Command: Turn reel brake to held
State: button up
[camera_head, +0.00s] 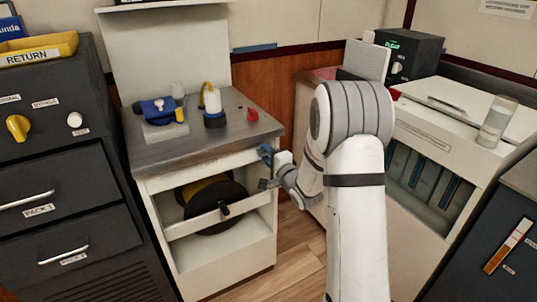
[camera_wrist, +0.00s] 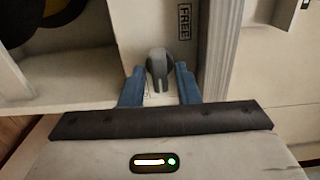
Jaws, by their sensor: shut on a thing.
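The reel brake looks to be a grey knob (camera_wrist: 158,62) on the pale cabinet post in the wrist view. A FREE label (camera_wrist: 185,22) is above and right of it, and a second label to its lower left is mostly hidden by a finger. The knob's ridge runs roughly up and down in that view; I cannot tell which end points. My gripper (camera_wrist: 160,84) has its blue fingers on either side of the knob, shut on it. In the head view my gripper (camera_head: 267,156) is at the cabinet's right front post, and the knob is hidden there.
A black and yellow reel (camera_head: 208,192) sits in the open cabinet behind a pale crossbar (camera_head: 190,224). A blue device, a bottle and a red item stand on the grey top (camera_head: 180,150). A dark drawer unit (camera_head: 50,185) is left; a white-topped cabinet (camera_head: 455,115) is right.

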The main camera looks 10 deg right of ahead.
dwell(0.3)
jog(key=o, duration=0.7)
jog(key=shift+c, duration=0.2)
jog(key=v, duration=0.7)
jog(key=shift+s+d+p, duration=0.15)
jog(key=shift+s+p, duration=0.15)
jog(key=shift+p, duration=0.05)
